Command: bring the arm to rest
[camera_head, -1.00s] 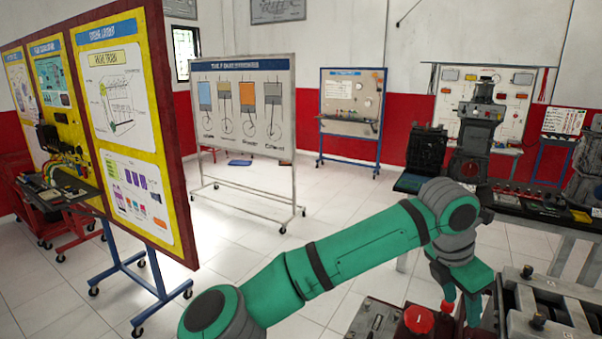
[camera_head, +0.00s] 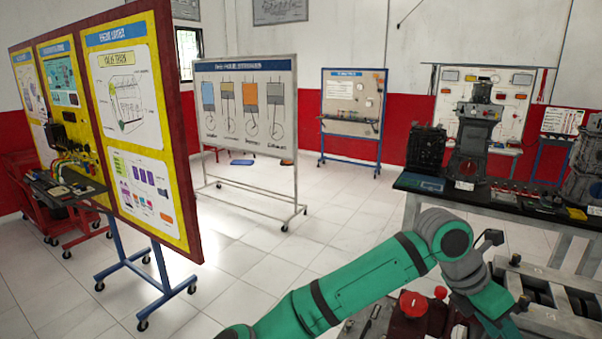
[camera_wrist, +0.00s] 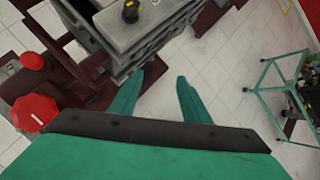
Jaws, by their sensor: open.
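My green arm crosses the lower part of the head view. Its end bends down at the right, where the green hand shows beside a grey metal engine part (camera_head: 548,318). My gripper (camera_wrist: 158,97) shows in the wrist view with its two green fingers apart. Only floor tiles show between them, so it is empty. The grey engine part (camera_wrist: 128,30) is just beyond the left finger in that view; I cannot tell whether they touch. The fingertips are not clear in the head view.
A red knob (camera_head: 413,304) on a dark red stand is close to my arm; it also shows in the wrist view (camera_wrist: 35,112). A black-topped bench (camera_head: 500,198) holds engine models behind. Display boards (camera_head: 247,105) stand at left and back. The middle floor is clear.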

